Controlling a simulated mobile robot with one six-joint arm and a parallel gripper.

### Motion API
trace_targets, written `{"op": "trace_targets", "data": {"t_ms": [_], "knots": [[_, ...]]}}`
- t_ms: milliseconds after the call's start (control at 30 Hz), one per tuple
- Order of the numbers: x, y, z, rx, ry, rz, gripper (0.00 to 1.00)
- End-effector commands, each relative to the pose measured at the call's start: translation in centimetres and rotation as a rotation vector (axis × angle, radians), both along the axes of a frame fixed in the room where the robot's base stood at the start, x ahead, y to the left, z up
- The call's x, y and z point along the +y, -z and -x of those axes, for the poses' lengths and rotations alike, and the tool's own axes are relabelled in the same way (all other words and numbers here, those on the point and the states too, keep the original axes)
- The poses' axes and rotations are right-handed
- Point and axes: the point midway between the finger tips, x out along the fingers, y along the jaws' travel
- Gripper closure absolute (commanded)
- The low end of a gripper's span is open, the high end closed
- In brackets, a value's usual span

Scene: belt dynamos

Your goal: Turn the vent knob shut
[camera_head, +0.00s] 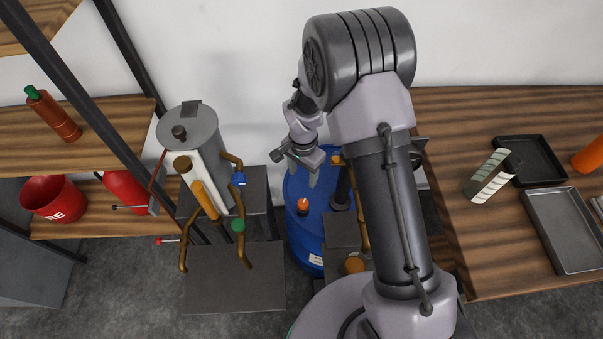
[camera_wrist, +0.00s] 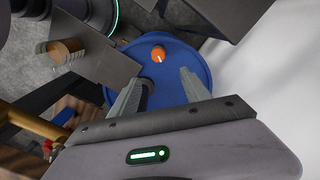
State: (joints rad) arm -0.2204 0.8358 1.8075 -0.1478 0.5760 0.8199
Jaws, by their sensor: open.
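An orange knob (camera_head: 303,205), which looks like the vent knob, sits on top of a blue drum (camera_head: 308,234). It also shows in the wrist view (camera_wrist: 158,54), with a pale mark on its face, near the far part of the blue lid (camera_wrist: 172,84). My gripper (camera_head: 303,174) is above the drum, behind the knob in the head view. In the wrist view the two fingers of my gripper (camera_wrist: 164,76) are spread wide with nothing between them. The knob lies beyond the fingertips and apart from them.
A grey tank (camera_head: 188,130) with brown pipes, a blue valve handle (camera_head: 238,179) and a green knob (camera_head: 238,225) stands left of the drum. Wooden shelves (camera_head: 100,130) are further left. A wooden bench (camera_head: 480,240) with trays is on the right.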

Motion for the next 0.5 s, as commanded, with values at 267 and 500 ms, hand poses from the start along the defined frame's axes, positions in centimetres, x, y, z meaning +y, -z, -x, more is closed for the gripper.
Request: {"op": "trace_targets", "data": {"t_ms": [267,500], "knots": [[0.0,8.7,0.2,0.004,-0.002,-0.001,0.45],[0.0,14.4,0.1,0.001,-0.002,-0.001,0.45]]}}
